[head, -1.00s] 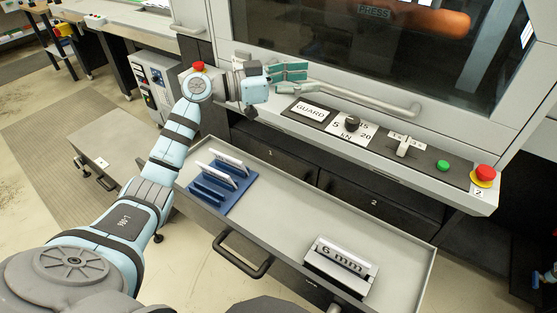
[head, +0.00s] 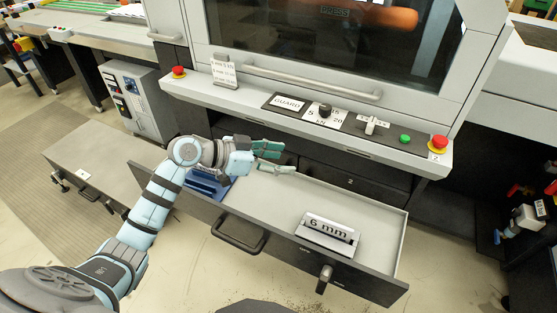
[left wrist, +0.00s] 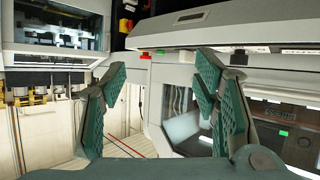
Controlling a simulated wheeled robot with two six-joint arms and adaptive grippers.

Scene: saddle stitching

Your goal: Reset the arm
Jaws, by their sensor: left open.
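My left gripper (head: 272,159) is open and empty. It hangs over the back left part of the open drawer, in front of the press. In the left wrist view its two green fingers (left wrist: 160,110) stand wide apart with nothing between them. My left arm comes in from the lower left and partly hides a blue holder (head: 205,186) in the drawer. My right gripper is not in view.
The open drawer (head: 270,200) holds a "6 mm" block (head: 328,228) at its right. The press panel carries a dial (head: 324,111), a green button (head: 405,139) and a red stop (head: 438,143). A handrail (head: 310,83) runs above. The drawer middle is bare.

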